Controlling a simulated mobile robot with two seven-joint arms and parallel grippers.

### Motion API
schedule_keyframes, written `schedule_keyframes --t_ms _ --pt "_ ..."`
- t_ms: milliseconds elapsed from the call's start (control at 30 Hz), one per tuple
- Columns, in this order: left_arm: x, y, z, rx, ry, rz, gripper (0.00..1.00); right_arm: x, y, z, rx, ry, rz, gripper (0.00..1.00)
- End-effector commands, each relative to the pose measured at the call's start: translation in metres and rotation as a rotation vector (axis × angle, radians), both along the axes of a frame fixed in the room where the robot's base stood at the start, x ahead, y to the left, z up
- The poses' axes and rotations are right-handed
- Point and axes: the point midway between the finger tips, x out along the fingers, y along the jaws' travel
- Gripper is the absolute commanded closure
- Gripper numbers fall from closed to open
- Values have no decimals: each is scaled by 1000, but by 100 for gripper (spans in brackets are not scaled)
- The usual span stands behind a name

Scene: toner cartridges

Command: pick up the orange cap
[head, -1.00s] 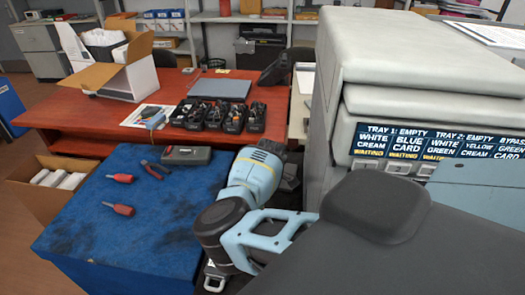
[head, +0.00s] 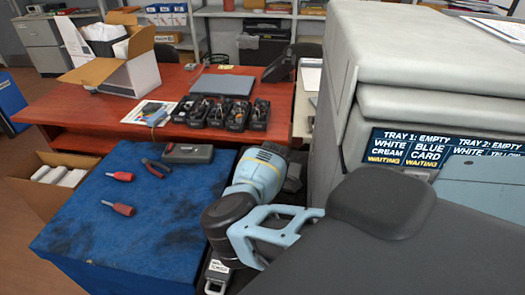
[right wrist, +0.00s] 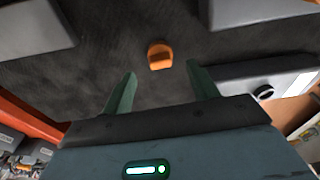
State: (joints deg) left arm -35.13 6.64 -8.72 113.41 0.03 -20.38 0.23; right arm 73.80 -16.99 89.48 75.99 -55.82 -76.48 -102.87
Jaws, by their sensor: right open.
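The orange cap (right wrist: 160,56) shows in the right wrist view, on a dark, scuffed surface in the upper middle of the picture. My right gripper (right wrist: 161,72) is open, with its two green fingers spread wide. The cap appears just past the fingertips, roughly centred between them, and nothing is held. How far the fingers are from it in depth I cannot tell. I do not see the cap in the head view. My left gripper is in neither view.
In the wrist view, grey blocks lie at the upper left and upper right, and a grey unit with a black knob (right wrist: 264,92) is at the right. In the head view, a blue-topped box (head: 130,225) holds screwdrivers and pliers, and a large printer (head: 420,60) stands right.

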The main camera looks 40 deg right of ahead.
Motion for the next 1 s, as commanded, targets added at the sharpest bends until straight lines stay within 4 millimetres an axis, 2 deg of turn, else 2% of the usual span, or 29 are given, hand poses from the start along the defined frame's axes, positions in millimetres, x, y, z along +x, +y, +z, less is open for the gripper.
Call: schedule_keyframes --t_ms 100,300,633,900,1000 --pt "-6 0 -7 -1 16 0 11 0 2 -21 4 5 -1 41" --pt "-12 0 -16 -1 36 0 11 2 4 -45 3 6 0 41" --pt "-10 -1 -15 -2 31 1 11 3 4 -47 0 1 -1 42" --pt "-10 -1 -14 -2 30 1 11 3 4 -47 1 2 -1 78" --pt "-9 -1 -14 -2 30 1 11 3 4 -47 1 2 -1 88"
